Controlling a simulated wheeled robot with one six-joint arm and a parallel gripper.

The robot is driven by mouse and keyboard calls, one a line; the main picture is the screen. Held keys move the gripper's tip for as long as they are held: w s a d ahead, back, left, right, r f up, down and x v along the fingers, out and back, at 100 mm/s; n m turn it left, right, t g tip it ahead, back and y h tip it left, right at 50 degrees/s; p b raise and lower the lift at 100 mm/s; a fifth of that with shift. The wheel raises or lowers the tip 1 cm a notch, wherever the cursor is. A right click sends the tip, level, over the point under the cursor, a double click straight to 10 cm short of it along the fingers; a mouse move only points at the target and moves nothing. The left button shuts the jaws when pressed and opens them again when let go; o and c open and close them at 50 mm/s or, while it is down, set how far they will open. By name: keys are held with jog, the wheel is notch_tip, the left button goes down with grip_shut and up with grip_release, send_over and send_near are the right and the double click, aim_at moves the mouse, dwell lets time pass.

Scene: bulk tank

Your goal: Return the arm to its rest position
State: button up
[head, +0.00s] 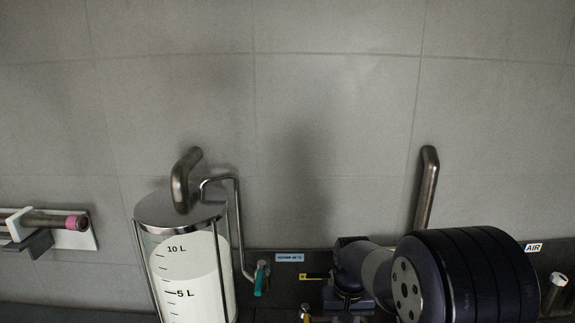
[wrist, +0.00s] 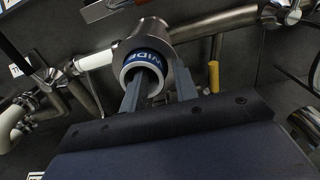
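My gripper (wrist: 157,85) shows in the wrist view with its two grey fingers spread apart. No object is visibly clamped between them. Beyond the fingers is the open end of a metal pipe (wrist: 143,36) with a white and blue ring (wrist: 146,62) lettered "WIDE". The fingers overlap the ring in the picture; I cannot tell whether they touch it. In the head view my arm (head: 465,275) is at the lower right, and its dark, rounded link hides part of the counter. My gripper cannot be made out there.
A clear tank (head: 189,270) of white liquid with litre marks stands left of my arm. A teal-handled valve (head: 261,278) hangs beside it. A bent metal pipe (head: 427,188) rises behind my arm. A pink-banded tube (head: 76,222) rests on a wall bracket at left. The upper wall is clear.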

jog(key=shift+f, duration=0.15)
jog(key=shift+f+b, duration=0.45)
jog(key=shift+b, duration=0.1)
notch_tip(320, 180, up, 11)
notch_tip(320, 180, down, 10)
jog(key=shift+f, duration=0.2)
jog(key=shift+r+p, duration=0.2)
jog(key=shift+p, duration=0.45)
jog(key=shift+r+p, duration=1.9)
jog(key=shift+r, duration=1.1)
jog(key=shift+r, duration=0.1)
